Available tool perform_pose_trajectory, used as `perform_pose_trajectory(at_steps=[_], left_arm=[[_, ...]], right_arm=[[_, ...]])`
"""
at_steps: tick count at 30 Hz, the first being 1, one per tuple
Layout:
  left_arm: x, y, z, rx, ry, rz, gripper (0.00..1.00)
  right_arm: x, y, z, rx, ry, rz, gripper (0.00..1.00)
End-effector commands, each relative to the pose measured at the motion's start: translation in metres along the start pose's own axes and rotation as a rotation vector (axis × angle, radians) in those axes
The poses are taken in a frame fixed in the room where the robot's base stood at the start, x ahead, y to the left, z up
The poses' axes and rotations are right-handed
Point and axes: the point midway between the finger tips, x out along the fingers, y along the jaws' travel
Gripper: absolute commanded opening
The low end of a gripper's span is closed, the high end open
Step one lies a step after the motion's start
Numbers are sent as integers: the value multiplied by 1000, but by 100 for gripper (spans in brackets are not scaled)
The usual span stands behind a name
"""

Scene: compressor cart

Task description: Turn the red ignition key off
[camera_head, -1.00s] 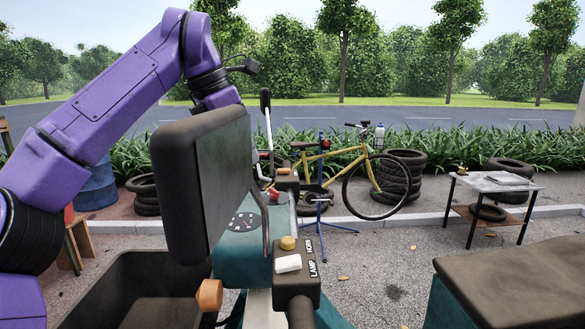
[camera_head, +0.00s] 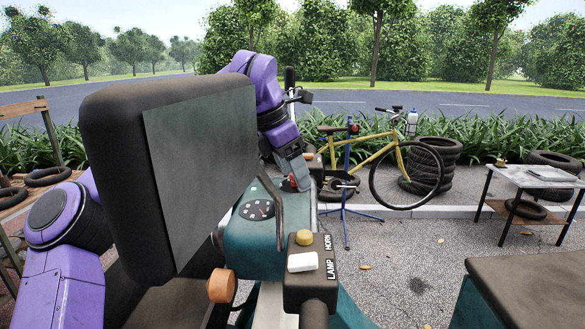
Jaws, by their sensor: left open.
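The red ignition key (camera_head: 292,182) shows as a small red patch at the far end of the teal console (camera_head: 258,240), just beyond the round gauge (camera_head: 257,209). My left gripper (camera_head: 297,178) reaches down from behind the large black mirror, its fingers pointing at the console top right by the key. It is open. The fingers partly cover the key, so I cannot tell its angle or whether they touch it. My right gripper is not in view.
The black mirror (camera_head: 170,170) stands large at the left and hides part of my left arm. A switch box (camera_head: 312,272) with yellow and white buttons and an orange lamp (camera_head: 221,286) sit in front. A dark seat (camera_head: 540,290) is at the right.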

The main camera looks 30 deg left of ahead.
Motion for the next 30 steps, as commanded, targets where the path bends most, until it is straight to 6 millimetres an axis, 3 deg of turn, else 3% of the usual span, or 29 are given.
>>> perform_pose_trajectory(at_steps=[4,5,9,10,22,30], left_arm=[[-1,0,0,0,-2,1,66],[-1,0,0,0,-2,1,59],[-1,0,0,1,-1,0,14],[-1,0,0,1,-1,0,10],[2,-2,0,-24,1,12,10],[4,-3,-1,-165,2,73,10]], right_arm=[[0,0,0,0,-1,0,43],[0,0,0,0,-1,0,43],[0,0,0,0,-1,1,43],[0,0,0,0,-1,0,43],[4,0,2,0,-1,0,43],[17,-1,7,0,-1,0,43]])
